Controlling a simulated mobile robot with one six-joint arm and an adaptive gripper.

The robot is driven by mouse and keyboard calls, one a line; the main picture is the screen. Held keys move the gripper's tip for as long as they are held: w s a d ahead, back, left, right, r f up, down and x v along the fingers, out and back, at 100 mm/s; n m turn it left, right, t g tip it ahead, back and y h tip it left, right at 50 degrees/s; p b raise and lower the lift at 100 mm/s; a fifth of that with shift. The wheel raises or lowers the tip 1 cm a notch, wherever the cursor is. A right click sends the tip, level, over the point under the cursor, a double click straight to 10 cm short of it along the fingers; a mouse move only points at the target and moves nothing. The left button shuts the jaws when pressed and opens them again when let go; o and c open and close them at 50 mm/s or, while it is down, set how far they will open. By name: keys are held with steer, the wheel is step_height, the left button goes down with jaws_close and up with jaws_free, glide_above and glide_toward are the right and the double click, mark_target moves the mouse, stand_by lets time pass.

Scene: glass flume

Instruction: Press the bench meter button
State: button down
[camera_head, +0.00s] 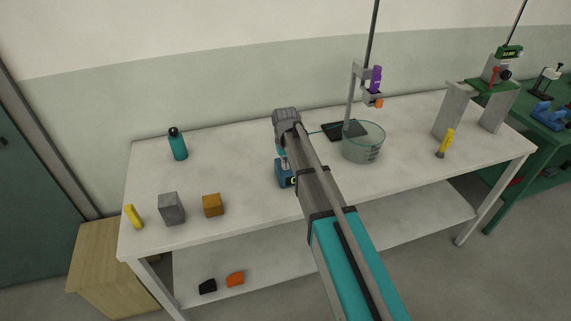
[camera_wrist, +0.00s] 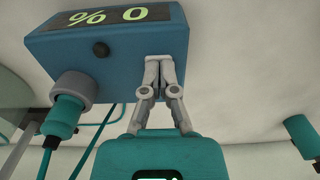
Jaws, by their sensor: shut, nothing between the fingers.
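The bench meter is a small blue box. In the wrist view the meter (camera_wrist: 125,48) fills the upper left, with green figures on a dark display (camera_wrist: 108,15) and a round black button (camera_wrist: 101,49) on its face. My gripper (camera_wrist: 160,60) is shut and empty. Its fingertips appear over the face's lower right part, to the right of the button; I cannot tell whether they touch the box. In the head view the meter (camera_head: 284,176) stands on the bench, partly hidden by my arm, and the fingers (camera_head: 283,160) show just above it.
A glass beaker (camera_head: 363,144) and a stand (camera_head: 351,95) are right of the meter. A grey block (camera_head: 171,209), a brown block (camera_head: 213,205) and a teal bottle (camera_head: 178,145) stand left on the white bench (camera_head: 240,150). A teal plug (camera_wrist: 68,108) with cables joins the meter.

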steer(key=shift+s+f, duration=0.1)
stand_by(0.5)
step_height(320, 180, up, 3)
steer(key=p, duration=0.3)
steer(key=shift+f, duration=0.1)
step_height(320, 180, up, 11)
steer(key=p, duration=1.1)
steer(key=s+d+f+m+b, duration=0.1)
steer(key=s+d+f+b, duration=0.1)
steer(key=s+d, duration=0.7)
steer(key=s+d+f+m+b, duration=0.2)
steer(key=s+d+f+b, duration=0.1)
steer(key=s+d, duration=0.6)
steer(key=s, duration=0.3)
steer(key=shift+s+f+m, duration=0.2)
steer(key=shift+s+m, duration=0.1)
steer(key=shift+s, duration=0.1)
stand_by(1.9)
